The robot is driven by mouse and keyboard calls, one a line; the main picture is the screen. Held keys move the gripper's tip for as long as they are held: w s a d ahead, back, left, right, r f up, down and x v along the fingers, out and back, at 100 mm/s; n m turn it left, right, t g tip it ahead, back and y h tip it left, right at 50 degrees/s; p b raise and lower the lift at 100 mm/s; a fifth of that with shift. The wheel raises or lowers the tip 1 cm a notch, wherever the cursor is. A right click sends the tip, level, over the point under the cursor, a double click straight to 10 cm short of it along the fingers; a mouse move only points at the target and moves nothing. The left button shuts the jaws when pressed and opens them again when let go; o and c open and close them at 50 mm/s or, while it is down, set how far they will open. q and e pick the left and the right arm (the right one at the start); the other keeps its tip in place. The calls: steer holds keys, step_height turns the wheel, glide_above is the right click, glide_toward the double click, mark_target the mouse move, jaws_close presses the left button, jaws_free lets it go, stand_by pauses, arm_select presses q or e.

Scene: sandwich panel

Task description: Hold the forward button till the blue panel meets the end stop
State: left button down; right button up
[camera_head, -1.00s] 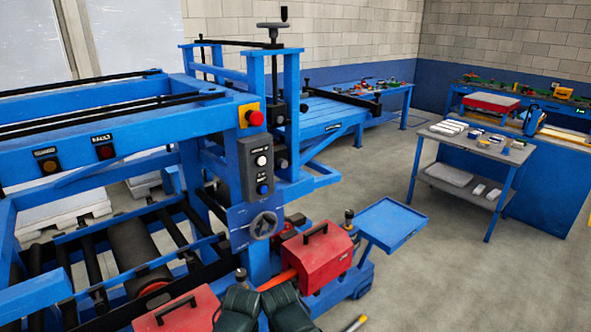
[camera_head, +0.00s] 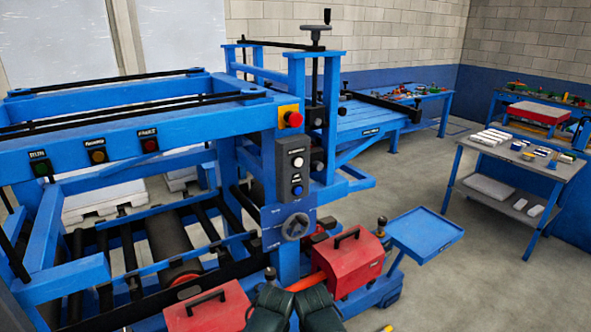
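A grey control box (camera_head: 296,171) is fixed to the machine's front post. It has a white button (camera_head: 298,161) above a blue button (camera_head: 297,190); their small labels are too blurred to read, so I cannot tell which is forward. A slatted blue bed (camera_head: 372,118) extends behind the post, with a black bar (camera_head: 385,103) across its right end. I cannot tell from this view whether either is the blue panel or the end stop.
A red stop button (camera_head: 293,119) sits above the control box. Green (camera_head: 41,168), yellow (camera_head: 98,156) and red (camera_head: 150,145) buttons line the blue beam. Red toolboxes (camera_head: 347,266), dark glove-like shapes (camera_head: 293,308) and a blue tray (camera_head: 427,233) are near the front.

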stand_by(0.5)
jaws_close()
stand_by(1.5)
